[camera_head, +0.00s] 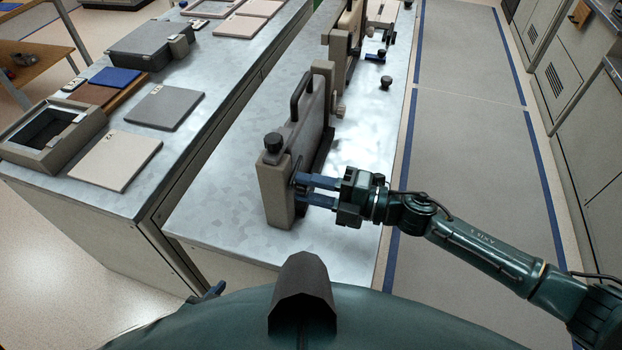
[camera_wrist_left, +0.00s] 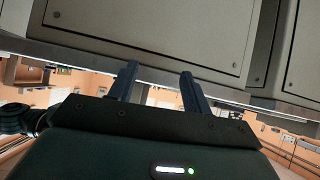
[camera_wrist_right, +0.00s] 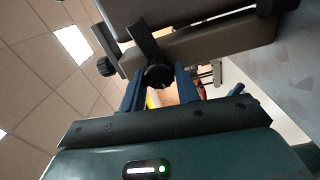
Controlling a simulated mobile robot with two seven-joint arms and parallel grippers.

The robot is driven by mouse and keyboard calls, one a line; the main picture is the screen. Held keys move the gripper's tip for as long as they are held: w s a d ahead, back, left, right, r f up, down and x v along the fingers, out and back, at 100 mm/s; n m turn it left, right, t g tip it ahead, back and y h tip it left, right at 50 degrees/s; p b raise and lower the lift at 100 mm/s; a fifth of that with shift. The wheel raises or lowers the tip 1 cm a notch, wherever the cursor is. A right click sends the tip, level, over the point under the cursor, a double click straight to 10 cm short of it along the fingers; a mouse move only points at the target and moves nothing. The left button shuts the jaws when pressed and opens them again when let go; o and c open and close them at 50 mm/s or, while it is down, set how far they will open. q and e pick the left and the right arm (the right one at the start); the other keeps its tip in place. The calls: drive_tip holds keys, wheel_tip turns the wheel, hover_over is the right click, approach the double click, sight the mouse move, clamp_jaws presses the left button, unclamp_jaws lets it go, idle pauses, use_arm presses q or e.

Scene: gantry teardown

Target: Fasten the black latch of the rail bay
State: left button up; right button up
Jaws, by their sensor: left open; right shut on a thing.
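The rail bay (camera_head: 274,192) is a beige frame standing on the metal bench, holding a grey panel with a black handle (camera_head: 301,92). Its black latch (camera_wrist_right: 143,42) shows in the right wrist view as a lever with a round knob, slanting across the beige bar. My right gripper (camera_head: 298,188) is at the bay's near end, its fingers either side of the knob and shut on it. In the head view the fingers mostly hide the latch.
A black knob (camera_head: 273,142) tops the near post. More beige fixtures (camera_head: 346,45) stand farther along the bench. The left bench holds an open box (camera_head: 85,135), flat plates (camera_head: 115,160) and a grey case (camera_head: 145,45). The aisle right of the bench is clear.

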drive_tip(key=shift+r+m+p, duration=0.1)
drive_tip(key=shift+m+p, duration=0.35)
drive_tip(key=shift+m, duration=0.35)
drive_tip(key=o, duration=1)
drive_tip(key=shift+c, duration=0.2)
drive_tip(key=b+v, duration=0.3)
drive_tip(key=v, duration=1)
